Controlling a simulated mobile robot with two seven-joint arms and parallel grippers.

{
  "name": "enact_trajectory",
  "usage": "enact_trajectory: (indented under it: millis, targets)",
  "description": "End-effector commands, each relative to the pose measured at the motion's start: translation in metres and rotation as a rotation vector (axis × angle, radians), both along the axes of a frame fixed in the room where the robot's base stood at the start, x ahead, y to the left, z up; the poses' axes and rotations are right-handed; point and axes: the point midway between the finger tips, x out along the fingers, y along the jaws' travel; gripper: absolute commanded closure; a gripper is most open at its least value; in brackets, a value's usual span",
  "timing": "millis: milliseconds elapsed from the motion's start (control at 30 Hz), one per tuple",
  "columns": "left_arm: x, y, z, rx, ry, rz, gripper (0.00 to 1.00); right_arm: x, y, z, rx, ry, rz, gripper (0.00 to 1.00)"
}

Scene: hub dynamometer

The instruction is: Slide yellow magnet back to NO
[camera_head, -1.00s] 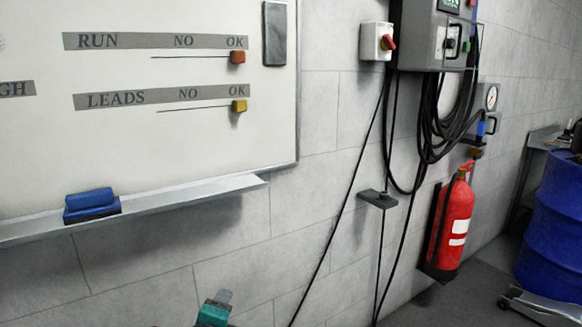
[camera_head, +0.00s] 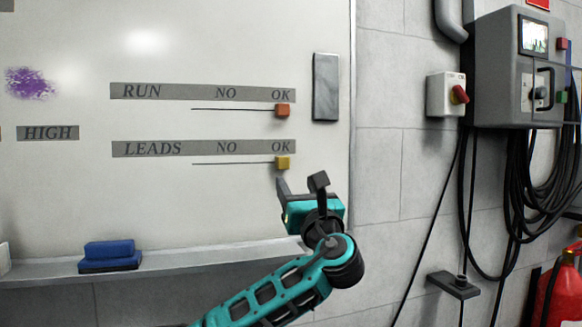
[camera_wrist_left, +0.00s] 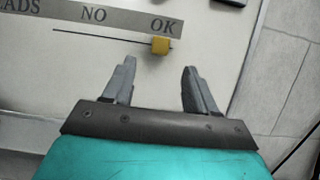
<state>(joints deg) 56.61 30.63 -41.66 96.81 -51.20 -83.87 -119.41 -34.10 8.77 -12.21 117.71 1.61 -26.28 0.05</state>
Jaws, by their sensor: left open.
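The yellow magnet (camera_head: 282,162) sits at the right end of its thin line on the whiteboard, under OK in the LEADS row (camera_head: 155,149). The NO label (camera_head: 227,147) is to its left, above the same line. My left gripper (camera_head: 300,184) is open and empty, just below and slightly right of the magnet in the head view. In the left wrist view the yellow magnet (camera_wrist_left: 160,45) lies beyond the two parted fingertips (camera_wrist_left: 158,64), between them and not touched. My right gripper is not in view.
A red-orange magnet (camera_head: 282,110) sits under OK in the RUN row above. A dark grey block (camera_head: 326,87) is on the board's right side. A blue eraser (camera_head: 110,255) rests on the ledge (camera_head: 190,260). Wall control boxes (camera_head: 515,65) with hanging cables are at the right.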

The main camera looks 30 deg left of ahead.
Motion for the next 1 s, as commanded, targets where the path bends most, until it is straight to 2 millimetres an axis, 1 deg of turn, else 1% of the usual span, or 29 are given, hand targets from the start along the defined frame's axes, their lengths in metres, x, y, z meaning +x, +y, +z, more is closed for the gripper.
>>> enact_trajectory:
  millis: [33, 200, 400, 600, 900, 933, 1000]
  targets:
    - [0.007, 0.009, 0.005, 0.001, -0.001, 0.005, 0.43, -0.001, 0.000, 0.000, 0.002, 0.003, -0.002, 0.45]
    - [0.029, 0.035, 0.019, 0.000, -0.001, 0.002, 0.43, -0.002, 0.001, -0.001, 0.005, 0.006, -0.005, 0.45]
    - [0.049, 0.058, 0.032, -0.001, 0.000, 0.000, 0.43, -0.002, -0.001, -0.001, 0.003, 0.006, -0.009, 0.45]
    - [0.059, 0.068, 0.037, -0.002, 0.001, -0.004, 0.43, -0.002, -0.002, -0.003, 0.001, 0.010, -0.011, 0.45]
    - [0.060, 0.070, 0.038, -0.003, 0.000, -0.004, 0.43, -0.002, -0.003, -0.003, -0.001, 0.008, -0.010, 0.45]
    - [0.060, 0.070, 0.038, -0.003, 0.000, -0.004, 0.44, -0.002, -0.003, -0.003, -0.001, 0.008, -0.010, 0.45]
    - [0.060, 0.070, 0.038, -0.003, 0.000, -0.004, 0.50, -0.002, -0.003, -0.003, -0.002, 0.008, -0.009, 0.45]
